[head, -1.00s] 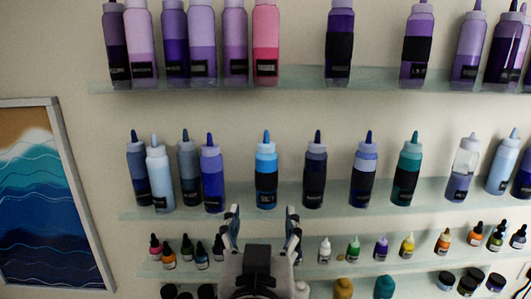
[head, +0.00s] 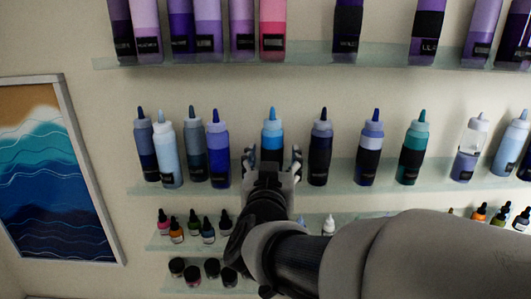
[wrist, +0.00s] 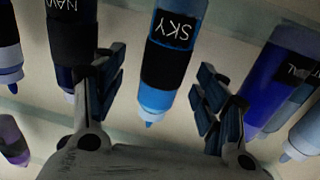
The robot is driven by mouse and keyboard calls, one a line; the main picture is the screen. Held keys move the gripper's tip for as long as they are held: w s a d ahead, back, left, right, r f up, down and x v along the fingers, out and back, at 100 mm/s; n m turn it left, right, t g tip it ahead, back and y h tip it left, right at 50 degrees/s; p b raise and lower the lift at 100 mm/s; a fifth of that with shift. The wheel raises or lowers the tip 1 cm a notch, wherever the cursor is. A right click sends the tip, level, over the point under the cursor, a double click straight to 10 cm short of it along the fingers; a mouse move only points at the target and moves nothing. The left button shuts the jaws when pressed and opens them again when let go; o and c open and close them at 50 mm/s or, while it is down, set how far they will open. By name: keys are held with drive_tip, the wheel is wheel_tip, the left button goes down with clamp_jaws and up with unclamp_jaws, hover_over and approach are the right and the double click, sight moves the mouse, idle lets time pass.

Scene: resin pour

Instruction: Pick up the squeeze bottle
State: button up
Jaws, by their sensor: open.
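Several squeeze bottles stand on the middle glass shelf. A sky-blue squeeze bottle (head: 272,128) with a black band is straight ahead of my gripper (head: 272,158) in the head view. In the wrist view, which shows things upside down, this bottle (wrist: 164,60) carries a black label reading SKY and appears between the two fingers. My gripper (wrist: 160,100) is open, with one finger toward each side of the bottle. I see no finger contact. The gripper hides the lower part of the bottle in the head view.
Close neighbours are a navy bottle (head: 320,150) on the right and a deep blue bottle (head: 218,150) on the left. The upper shelf (head: 300,62) holds purple and pink bottles. Small dropper bottles stand below. A wave painting (head: 52,170) hangs on the left wall.

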sight(271, 156)
drive_tip(key=w, duration=0.4)
drive_tip(key=shift+f, duration=0.1)
drive_tip(key=shift+s, duration=0.1)
drive_tip(key=c, duration=1.3)
